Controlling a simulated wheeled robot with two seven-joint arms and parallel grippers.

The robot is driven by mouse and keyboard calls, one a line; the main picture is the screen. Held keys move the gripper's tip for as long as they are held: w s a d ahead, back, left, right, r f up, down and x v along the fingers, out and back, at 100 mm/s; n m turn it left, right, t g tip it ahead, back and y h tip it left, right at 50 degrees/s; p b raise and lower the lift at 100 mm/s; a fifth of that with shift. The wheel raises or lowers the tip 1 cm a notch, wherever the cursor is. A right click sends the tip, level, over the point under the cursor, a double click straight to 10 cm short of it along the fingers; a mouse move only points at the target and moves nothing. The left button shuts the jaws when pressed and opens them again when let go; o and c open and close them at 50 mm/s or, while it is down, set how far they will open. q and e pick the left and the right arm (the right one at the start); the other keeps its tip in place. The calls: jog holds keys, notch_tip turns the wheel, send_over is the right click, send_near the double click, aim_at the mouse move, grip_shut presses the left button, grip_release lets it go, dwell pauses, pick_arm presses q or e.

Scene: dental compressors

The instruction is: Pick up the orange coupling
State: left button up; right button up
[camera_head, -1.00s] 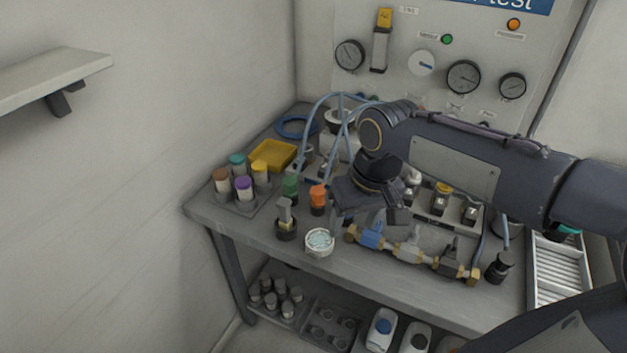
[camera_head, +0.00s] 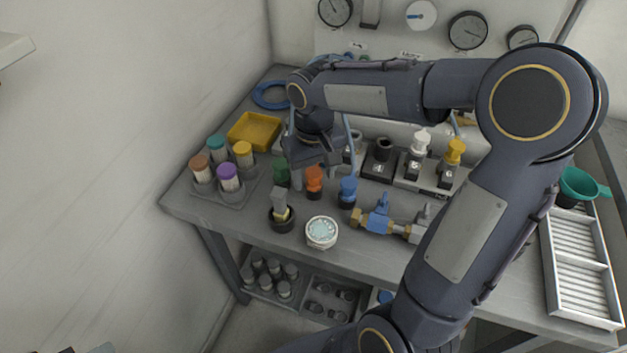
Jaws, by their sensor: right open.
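The orange coupling (camera_head: 314,183) stands upright on the workbench, an orange top on a dark base, between a green coupling (camera_head: 281,172) and a blue coupling (camera_head: 348,190). My right gripper (camera_head: 315,168) points down right at the orange coupling, its fingers open. One finger shows just left of the coupling's top; the other is on its right side. Whether either finger touches it I cannot tell.
A fitting in a black holder (camera_head: 282,215) and a round white-rimmed gauge (camera_head: 321,233) stand in front. A blue valve with brass ends (camera_head: 380,222) lies to the right. A rack of coloured-cap tubes (camera_head: 236,194) and a yellow tray (camera_head: 254,130) are to the left.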

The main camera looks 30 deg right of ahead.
jog(key=shift+f, duration=0.35)
jog(key=shift+c, duration=0.4)
jog(key=c, duration=1)
jog(key=shift+r, duration=0.1)
